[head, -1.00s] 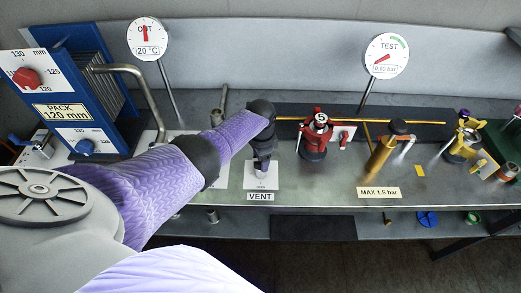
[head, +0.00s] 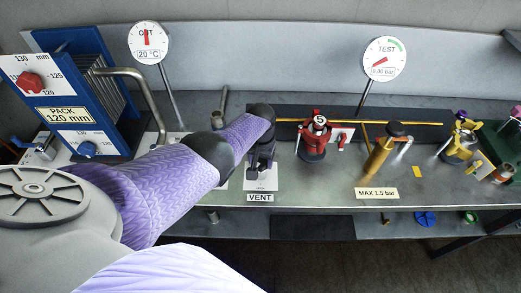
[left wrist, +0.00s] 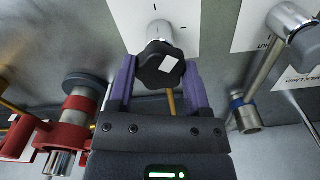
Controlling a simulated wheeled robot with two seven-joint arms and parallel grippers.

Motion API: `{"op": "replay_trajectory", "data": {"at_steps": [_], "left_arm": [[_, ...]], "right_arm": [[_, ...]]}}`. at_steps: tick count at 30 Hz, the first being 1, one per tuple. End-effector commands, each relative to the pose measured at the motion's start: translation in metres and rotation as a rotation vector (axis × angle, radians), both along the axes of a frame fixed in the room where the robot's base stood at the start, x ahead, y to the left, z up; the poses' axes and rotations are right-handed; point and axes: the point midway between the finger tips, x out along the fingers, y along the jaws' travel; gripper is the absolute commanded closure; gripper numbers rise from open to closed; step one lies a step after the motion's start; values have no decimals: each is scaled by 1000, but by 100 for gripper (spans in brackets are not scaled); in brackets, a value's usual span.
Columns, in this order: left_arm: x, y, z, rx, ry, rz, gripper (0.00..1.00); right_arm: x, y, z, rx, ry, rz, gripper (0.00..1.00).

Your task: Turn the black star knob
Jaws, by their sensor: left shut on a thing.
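The black star knob (left wrist: 158,66) shows in the left wrist view, with a white mark on its face, on a metal stem in front of a white plate. My left gripper (left wrist: 160,82) has its two purple fingers on either side of the knob and is shut on it. In the head view my left gripper (head: 262,165) is over the white plate (head: 262,184) above the VENT label (head: 260,198), and it mostly hides the knob. My right gripper is not in view.
A red valve (head: 317,135) stands just right of my left gripper, and a brass cylinder (head: 381,155) stands farther right. A blue plate pack (head: 75,95) is at the left. A TEST gauge (head: 386,57) stands at the back.

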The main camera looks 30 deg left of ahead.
Motion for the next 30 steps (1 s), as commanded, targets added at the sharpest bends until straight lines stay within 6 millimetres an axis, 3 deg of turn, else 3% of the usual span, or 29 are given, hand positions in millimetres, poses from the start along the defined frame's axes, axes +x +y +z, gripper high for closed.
{"op": "replay_trajectory", "data": {"at_steps": [23, 24, 29, 30], "left_arm": [[1, 0, 1, 1, -4, 100, 96], [1, 0, 1, 1, -5, 100, 35], [1, 0, 1, 1, -3, 99, 2], [1, 0, 1, 1, -3, 99, 2]], "right_arm": [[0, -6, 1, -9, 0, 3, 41], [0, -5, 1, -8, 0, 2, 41], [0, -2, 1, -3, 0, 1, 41], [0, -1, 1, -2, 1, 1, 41]]}}
